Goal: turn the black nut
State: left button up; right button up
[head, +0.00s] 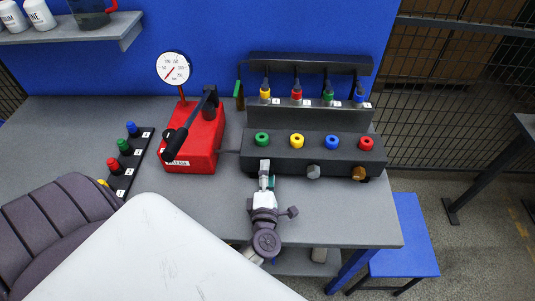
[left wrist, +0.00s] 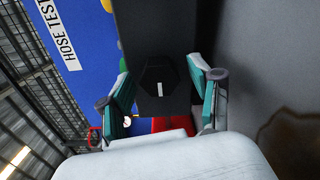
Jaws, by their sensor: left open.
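The black nut (left wrist: 157,72) is a dark hexagon with a short white mark, on the dark face of the manifold block. In the left wrist view it appears between the two teal-padded fingers of my left gripper (left wrist: 158,86), which is open with a visible space on each side. Whether the fingers reach around it in depth I cannot tell. In the head view my left gripper (head: 266,177) is at the left end of the block's (head: 338,152) front face and hides the nut. My right gripper is not in view.
A grey nut (head: 313,171) and a brass nut (head: 359,173) sit further right on the block's front. Coloured ports line its top; hoses with coloured ends hang behind. A red pump (head: 195,143) with a gauge stands left. The grey bench (head: 340,220) is clear at front right.

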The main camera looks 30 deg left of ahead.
pick_arm(q)
jog(key=v, duration=1.2)
jog(key=shift+s, duration=0.1)
